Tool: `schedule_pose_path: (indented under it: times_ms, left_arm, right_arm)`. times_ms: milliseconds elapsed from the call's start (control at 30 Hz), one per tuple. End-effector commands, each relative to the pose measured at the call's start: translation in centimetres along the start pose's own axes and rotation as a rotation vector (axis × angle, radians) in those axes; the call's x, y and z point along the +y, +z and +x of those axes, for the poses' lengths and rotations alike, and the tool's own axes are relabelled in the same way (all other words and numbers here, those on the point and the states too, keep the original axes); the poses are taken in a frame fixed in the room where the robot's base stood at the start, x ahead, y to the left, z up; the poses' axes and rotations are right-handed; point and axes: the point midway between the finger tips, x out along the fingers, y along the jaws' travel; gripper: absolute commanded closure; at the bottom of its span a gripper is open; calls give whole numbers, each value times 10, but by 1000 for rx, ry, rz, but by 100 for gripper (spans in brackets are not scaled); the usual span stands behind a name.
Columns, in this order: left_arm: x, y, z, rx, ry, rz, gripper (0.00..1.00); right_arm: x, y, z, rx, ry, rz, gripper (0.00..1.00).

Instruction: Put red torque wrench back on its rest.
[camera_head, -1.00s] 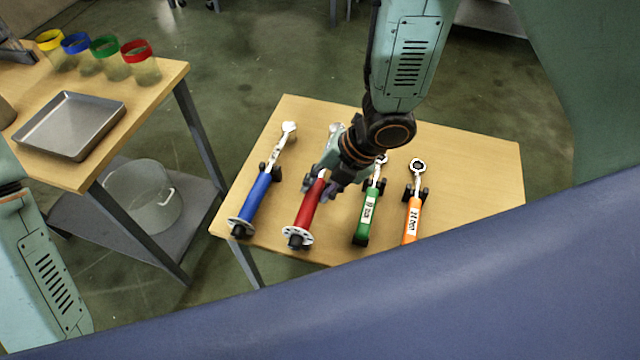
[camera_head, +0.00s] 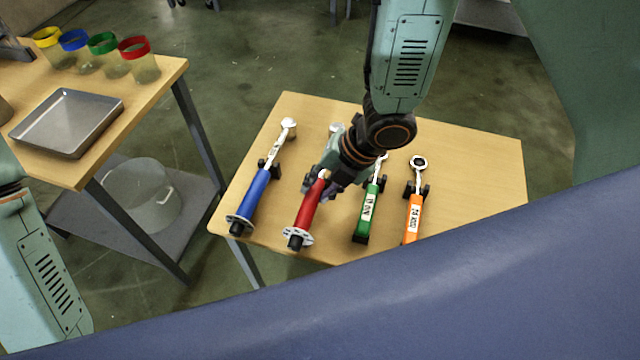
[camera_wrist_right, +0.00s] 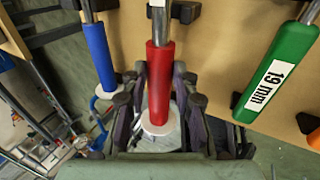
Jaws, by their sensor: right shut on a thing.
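The red torque wrench (camera_head: 309,207) is at the table's front edge, between the blue and green wrenches. Its red handle also shows in the wrist view (camera_wrist_right: 159,80), with a pale disc at its end. My right gripper (camera_head: 326,183) is shut on the handle; its dark fingers (camera_wrist_right: 160,105) stand on both sides of it in the wrist view. The arm hides most of the shaft in the head view. A black support block (camera_wrist_right: 186,11) is beside the shaft in the wrist view. I cannot tell whether the wrench touches its rest. My left gripper is out of view.
A blue wrench (camera_head: 256,192) lies left; a green wrench (camera_head: 367,212) and an orange wrench (camera_head: 413,216) lie right, close by. The wooden table (camera_head: 470,175) is bare at right. Another table holds a metal tray (camera_head: 68,122) and several coloured-rim jars.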

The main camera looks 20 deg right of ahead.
Motion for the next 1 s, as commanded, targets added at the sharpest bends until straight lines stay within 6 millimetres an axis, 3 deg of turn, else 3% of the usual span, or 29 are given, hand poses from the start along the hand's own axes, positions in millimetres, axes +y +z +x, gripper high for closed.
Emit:
schedule_pose_path:
  times_ms: [1000]
  left_arm:
    - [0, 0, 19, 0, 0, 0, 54]
  right_arm:
    - [-8, 2, 19, -2, 4, -1, 100]
